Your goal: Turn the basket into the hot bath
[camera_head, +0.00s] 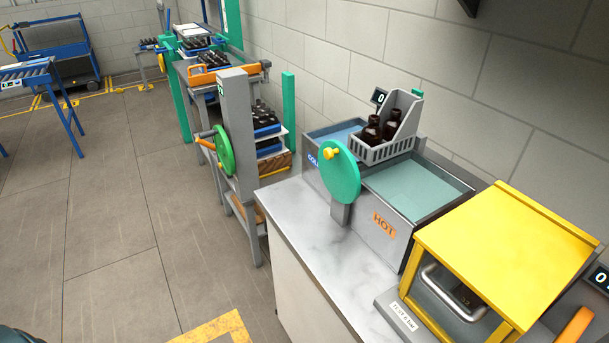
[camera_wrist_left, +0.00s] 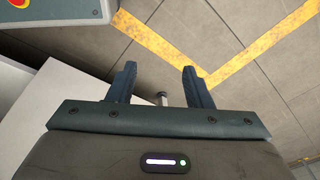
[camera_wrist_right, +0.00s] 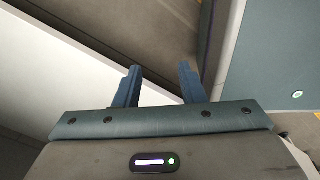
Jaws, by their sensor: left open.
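The grey basket (camera_head: 388,147) holds dark amber bottles (camera_head: 372,133) and sits high over the middle of the twin bath, between its two basins. The hot bath (camera_head: 418,187), labelled HOT, is on the near right with pale green water. The cold bath (camera_head: 335,135) is at the far left, partly hidden. A green wheel (camera_head: 341,175) with a yellow knob (camera_head: 331,153) stands at the bath's front. My left gripper (camera_wrist_left: 160,82) is open and empty above the floor. My right gripper (camera_wrist_right: 160,80) is open and empty near a white panel. Neither gripper shows in the head view.
A yellow-topped box (camera_head: 505,250) with a handle stands right of the hot bath. The marble counter (camera_head: 335,245) in front of the bath is mostly bare. A grey post with another green wheel (camera_head: 224,150) and racks of bottles stand beyond.

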